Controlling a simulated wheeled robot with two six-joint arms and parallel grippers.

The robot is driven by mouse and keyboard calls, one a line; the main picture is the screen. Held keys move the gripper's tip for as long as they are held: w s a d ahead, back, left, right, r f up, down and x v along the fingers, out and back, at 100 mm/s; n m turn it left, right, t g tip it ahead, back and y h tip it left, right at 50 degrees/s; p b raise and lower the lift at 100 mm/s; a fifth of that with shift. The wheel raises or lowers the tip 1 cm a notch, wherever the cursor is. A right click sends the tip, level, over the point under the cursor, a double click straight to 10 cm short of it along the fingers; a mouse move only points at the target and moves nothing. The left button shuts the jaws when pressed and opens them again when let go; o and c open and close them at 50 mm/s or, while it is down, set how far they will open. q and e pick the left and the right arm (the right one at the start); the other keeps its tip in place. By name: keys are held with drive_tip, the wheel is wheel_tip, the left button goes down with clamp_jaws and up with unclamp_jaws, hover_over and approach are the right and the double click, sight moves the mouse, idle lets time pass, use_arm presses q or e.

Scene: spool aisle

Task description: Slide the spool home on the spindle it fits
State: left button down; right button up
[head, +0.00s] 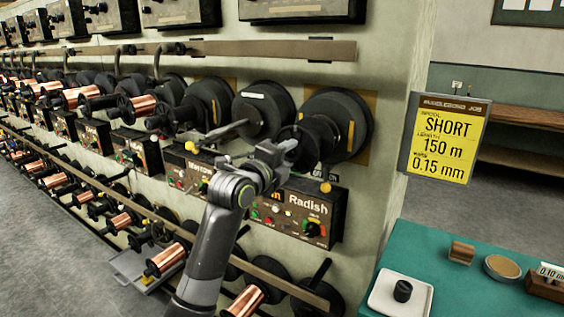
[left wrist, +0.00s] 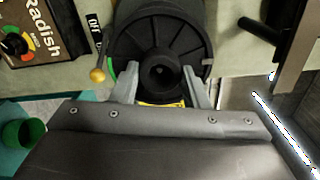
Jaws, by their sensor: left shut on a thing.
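My left gripper (head: 290,147) reaches in from the left, shut on a black spool (head: 318,136). The spool is in front of the rightmost large black disc (head: 360,122) on the machine wall, above the Radish panel (head: 303,220). Whether a spindle is in the spool is hidden. The neighbouring disc (head: 262,108) to the left carries a bare grey spindle (head: 226,130). My right gripper is not in view.
A yellow job card (head: 444,140) reads SHORT, 150 m, 0.15 mm. A green bench (head: 440,245) at lower right holds a white tray (head: 385,300) with a small black piece (head: 403,290). Copper spools (head: 135,108) fill the wall leftward. A yellow-knobbed lever (left wrist: 97,75) is close beside the gripper.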

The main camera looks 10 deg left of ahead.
sight(293, 153)
use_arm(q)
drive_tip(key=shift+b+x, duration=0.5)
drive_tip(key=shift+x, duration=1.55)
drive_tip(key=c, duration=0.7)
unclamp_jaws()
drive_tip(key=shift+c, duration=0.2)
drive_tip(key=shift+s, duration=0.15)
